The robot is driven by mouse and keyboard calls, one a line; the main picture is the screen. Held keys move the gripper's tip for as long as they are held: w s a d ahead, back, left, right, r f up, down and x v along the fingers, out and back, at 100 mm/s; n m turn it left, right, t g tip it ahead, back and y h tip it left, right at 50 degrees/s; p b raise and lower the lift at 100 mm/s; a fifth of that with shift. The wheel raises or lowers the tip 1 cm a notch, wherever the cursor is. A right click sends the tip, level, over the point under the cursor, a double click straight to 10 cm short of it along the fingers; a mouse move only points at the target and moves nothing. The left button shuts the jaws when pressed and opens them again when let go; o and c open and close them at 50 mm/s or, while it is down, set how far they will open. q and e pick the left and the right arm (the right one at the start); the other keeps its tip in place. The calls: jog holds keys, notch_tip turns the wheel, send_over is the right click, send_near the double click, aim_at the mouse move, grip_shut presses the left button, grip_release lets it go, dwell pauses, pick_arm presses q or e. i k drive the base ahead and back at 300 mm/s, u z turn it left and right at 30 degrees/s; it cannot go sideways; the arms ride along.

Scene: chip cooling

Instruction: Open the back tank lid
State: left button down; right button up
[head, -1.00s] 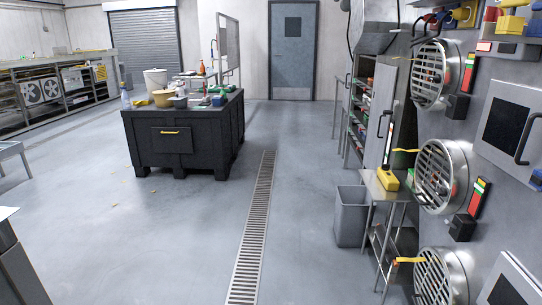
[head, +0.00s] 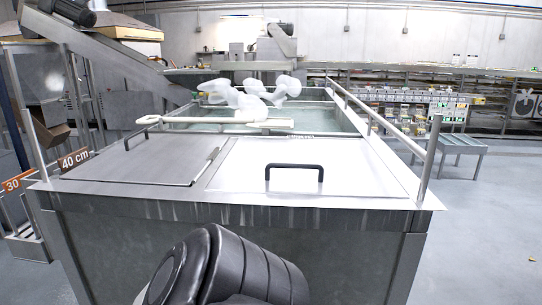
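A large metal tank (head: 230,218) fills the middle of the head view. Its near top carries two flat lids side by side, both lying flat and closed. The left lid (head: 130,165) is grey, with a black handle (head: 137,138) at its far left corner. The right lid (head: 345,177) is paler, with a black bar handle (head: 293,170) near its front edge. I cannot tell which lid is the back one. Beyond the lids the tank is open, with greenish liquid (head: 310,117) showing. Neither of my grippers is in view.
A white paddle-like tool (head: 210,121) lies across the tank behind the lids. White translucent shapes (head: 250,92) hang beyond it. Metal rails (head: 385,122) run along the tank's right side. A dark ribbed shape (head: 225,268) blocks the lower middle. Floor (head: 490,230) is open at right.

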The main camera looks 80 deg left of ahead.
aim_at(308, 165)
jog(key=u, duration=2.45)
